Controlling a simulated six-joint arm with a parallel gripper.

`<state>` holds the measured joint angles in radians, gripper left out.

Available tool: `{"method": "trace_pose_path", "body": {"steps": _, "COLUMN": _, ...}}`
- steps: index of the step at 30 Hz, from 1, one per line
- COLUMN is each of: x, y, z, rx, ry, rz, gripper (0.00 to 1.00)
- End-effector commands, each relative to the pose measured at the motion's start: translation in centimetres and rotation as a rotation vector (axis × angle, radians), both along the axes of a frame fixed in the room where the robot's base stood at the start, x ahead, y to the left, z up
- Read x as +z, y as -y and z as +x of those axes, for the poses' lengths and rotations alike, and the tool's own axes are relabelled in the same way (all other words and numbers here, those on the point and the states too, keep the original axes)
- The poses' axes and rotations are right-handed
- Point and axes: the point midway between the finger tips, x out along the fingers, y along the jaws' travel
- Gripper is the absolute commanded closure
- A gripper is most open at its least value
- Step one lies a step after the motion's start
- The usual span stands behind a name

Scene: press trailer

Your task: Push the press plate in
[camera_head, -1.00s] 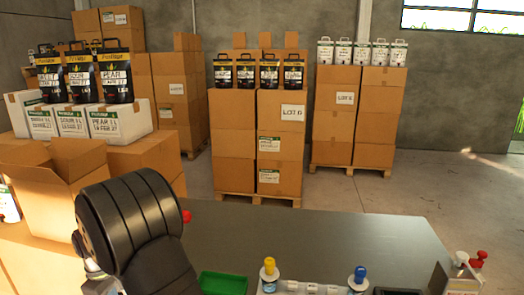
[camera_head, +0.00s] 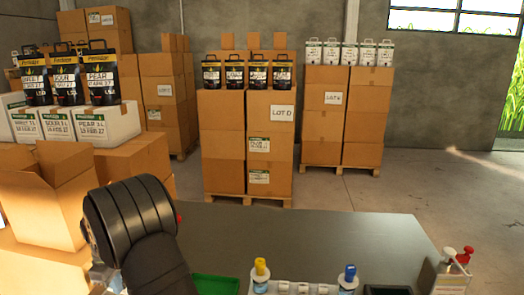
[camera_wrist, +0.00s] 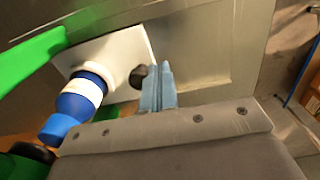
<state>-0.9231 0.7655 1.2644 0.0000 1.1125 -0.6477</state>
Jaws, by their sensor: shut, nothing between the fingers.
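In the wrist view my gripper (camera_wrist: 158,85) is shut and empty, with its two blue-grey fingertips side by side. A white plate (camera_wrist: 122,48) lies beyond and left of the fingertips. A small black knob (camera_wrist: 138,76) sits at its edge, just left of the fingertips; I cannot tell whether they touch. A flat grey panel (camera_wrist: 215,45) spreads behind the fingers. I cannot tell for sure which part is the press plate. In the head view my arm hides the area of the gripper, and a little red (camera_head: 179,219) shows at its edge.
In the wrist view a blue-capped bottle (camera_wrist: 80,97) stands close left of the fingers, with a green bar (camera_wrist: 30,58) beyond. In the head view the grey table (camera_head: 310,235) is clear in the middle; a green tray (camera_head: 215,284) and bottles line its front edge. Cartons stand left.

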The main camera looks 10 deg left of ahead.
Motion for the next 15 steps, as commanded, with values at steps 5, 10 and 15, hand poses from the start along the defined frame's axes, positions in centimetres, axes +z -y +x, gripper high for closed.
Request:
{"method": "trace_pose_path", "body": {"steps": 5, "x": 0.0, "y": 0.0, "z": 1.4, "rx": -0.002, "ry": 0.001, "rz": 0.001, "gripper": 1.00}}
{"method": "trace_pose_path", "body": {"steps": 10, "x": 0.0, "y": 0.0, "z": 1.6, "rx": 0.000, "ry": 0.001, "rz": 0.001, "gripper": 1.00}}
{"method": "trace_pose_path", "body": {"steps": 15, "x": 0.0, "y": 0.0, "z": 1.2, "rx": 0.000, "ry": 0.001, "rz": 0.001, "gripper": 1.00}}
